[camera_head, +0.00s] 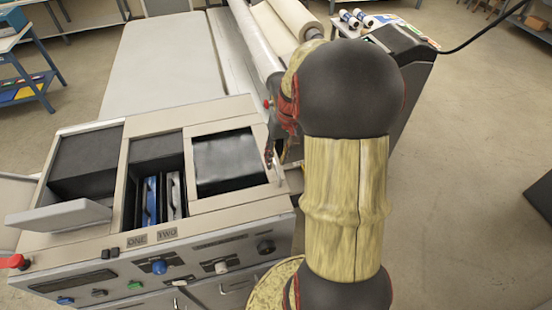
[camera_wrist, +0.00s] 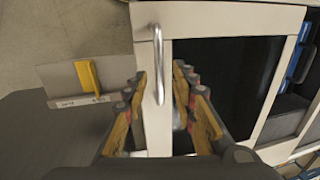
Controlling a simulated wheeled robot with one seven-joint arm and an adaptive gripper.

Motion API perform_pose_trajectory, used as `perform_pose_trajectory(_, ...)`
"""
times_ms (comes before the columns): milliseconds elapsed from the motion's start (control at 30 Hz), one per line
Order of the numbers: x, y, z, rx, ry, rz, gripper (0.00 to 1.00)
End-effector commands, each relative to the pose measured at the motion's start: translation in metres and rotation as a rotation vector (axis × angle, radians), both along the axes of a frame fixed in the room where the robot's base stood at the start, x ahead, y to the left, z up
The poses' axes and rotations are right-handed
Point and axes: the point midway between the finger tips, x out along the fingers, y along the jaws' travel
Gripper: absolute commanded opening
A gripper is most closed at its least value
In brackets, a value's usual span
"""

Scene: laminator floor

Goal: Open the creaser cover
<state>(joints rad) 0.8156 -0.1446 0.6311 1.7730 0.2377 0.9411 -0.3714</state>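The creaser cover is probably the beige-framed lid with a dark, glossy window (camera_head: 226,160), at the right of the machine top. It looks shut and flat. In the wrist view the dark window (camera_wrist: 225,75) lies right of a beige frame strip, with a curved metal handle (camera_wrist: 157,65) standing along that strip. My gripper (camera_wrist: 158,88) is open, its fingers on either side of the strip and the handle's lower end. Nothing shows clamped between them, and I cannot tell whether a finger touches the handle. In the head view my arm hides most of the gripper.
The middle bay holds blue and grey parts (camera_head: 162,197) above labels ONE and TWO. A raised grey flap (camera_head: 62,215) stands at the left bay. Knobs line the front panel (camera_head: 160,267). Long rollers (camera_head: 275,30) lie behind. Floor at right (camera_head: 465,190) is clear.

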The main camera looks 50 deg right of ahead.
Motion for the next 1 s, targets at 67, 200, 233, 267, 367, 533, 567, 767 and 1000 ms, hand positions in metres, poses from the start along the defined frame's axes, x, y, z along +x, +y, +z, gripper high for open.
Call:
perform_pose_trajectory(67,0.0,-0.002,0.009,-0.002,-0.002,-0.001,0.27)
perform_pose_trajectory(200,-0.003,-0.007,0.033,-0.004,-0.003,-0.001,0.27)
perform_pose_trajectory(233,-0.003,-0.008,0.039,-0.004,-0.003,0.0,0.27)
perform_pose_trajectory(267,-0.004,-0.009,0.045,-0.004,-0.003,0.0,0.27)
perform_pose_trajectory(367,-0.006,-0.012,0.066,-0.004,-0.003,0.0,0.27)
perform_pose_trajectory(533,-0.01,-0.016,0.094,-0.002,-0.002,-0.001,0.27)
perform_pose_trajectory(567,-0.01,-0.017,0.098,-0.003,-0.003,-0.001,0.27)
perform_pose_trajectory(767,-0.012,-0.019,0.113,-0.002,-0.001,0.0,0.27)
perform_pose_trajectory(1000,-0.012,-0.019,0.115,-0.001,-0.001,0.0,0.27)
